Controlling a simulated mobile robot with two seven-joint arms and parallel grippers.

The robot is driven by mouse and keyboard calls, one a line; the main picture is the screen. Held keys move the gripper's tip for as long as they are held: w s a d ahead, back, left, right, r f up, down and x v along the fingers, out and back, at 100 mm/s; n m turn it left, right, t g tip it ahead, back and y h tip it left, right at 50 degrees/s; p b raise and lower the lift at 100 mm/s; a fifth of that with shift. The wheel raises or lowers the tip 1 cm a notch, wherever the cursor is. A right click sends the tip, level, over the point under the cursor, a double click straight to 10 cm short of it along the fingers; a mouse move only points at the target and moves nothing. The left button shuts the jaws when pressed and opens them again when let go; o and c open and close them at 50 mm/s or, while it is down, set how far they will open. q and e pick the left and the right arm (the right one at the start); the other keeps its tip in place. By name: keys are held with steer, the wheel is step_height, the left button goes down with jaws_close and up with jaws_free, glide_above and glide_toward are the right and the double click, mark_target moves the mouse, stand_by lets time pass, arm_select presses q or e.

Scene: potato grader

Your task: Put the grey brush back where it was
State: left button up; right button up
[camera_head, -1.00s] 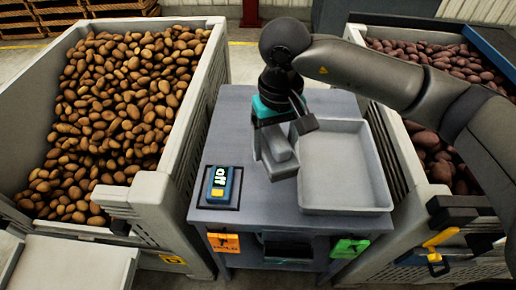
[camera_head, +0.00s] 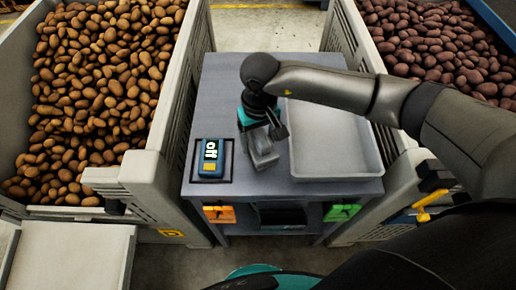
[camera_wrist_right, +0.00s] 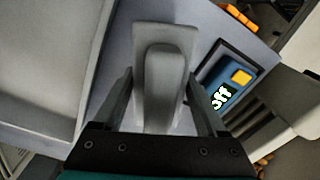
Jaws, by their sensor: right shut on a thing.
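The grey brush (camera_head: 262,155) is in my right gripper (camera_head: 264,136), over the grey table (camera_head: 240,88) between the control box and the tray. In the right wrist view the brush (camera_wrist_right: 160,85) shows its grey grip between the two fingers of the right gripper (camera_wrist_right: 160,110), with its flat pale base beyond. The fingers are shut on the brush. I cannot tell whether its base touches the table. My left gripper is not in view.
A blue control box (camera_head: 210,158) reading "off" sits left of the brush. A grey tray (camera_head: 335,168) lies to the right. Crates of brown potatoes (camera_head: 100,80) and reddish potatoes (camera_head: 445,50) flank the table. Orange (camera_head: 219,214) and green (camera_head: 341,212) tags hang in front.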

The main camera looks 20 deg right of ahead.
mark_target(259, 132)
steer(key=shift+f, duration=2.15)
steer(key=shift+f+b, duration=0.2)
steer(key=shift+b, duration=0.25)
steer(key=o, duration=1.4)
steer(key=shift+r, duration=0.1)
step_height(259, 132, up, 12)
steer(key=shift+d+r+p, duration=0.1)
steer(key=shift+d+p, duration=0.05)
steer(key=shift+p, duration=0.6)
